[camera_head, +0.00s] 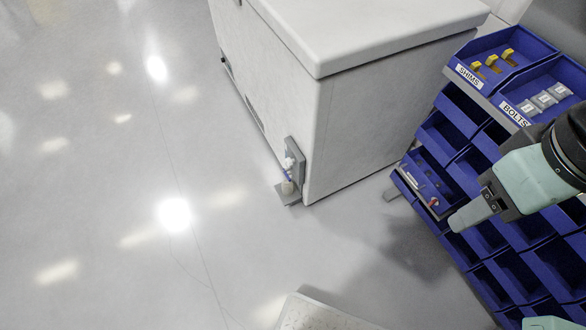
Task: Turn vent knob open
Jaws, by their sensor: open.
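A grey upright plate (295,158) stands at the near lower corner of the white chest (390,85). A small fitting with blue and white parts (289,165) is on its face, above a pale cylinder (287,187). It may carry the vent knob, but it is too small to tell, and its setting cannot be read. My gripper (462,215) is at the right, in front of the blue bins and well apart from the fitting. It is open, seen from the side, with nothing visible between its fingers.
A rack of blue bins (525,225) fills the right side. Its top bins are labelled SHIMS (472,78) and BOLTS (515,113) and hold yellow and grey pieces. The glossy grey floor (110,190) is clear at the left and centre.

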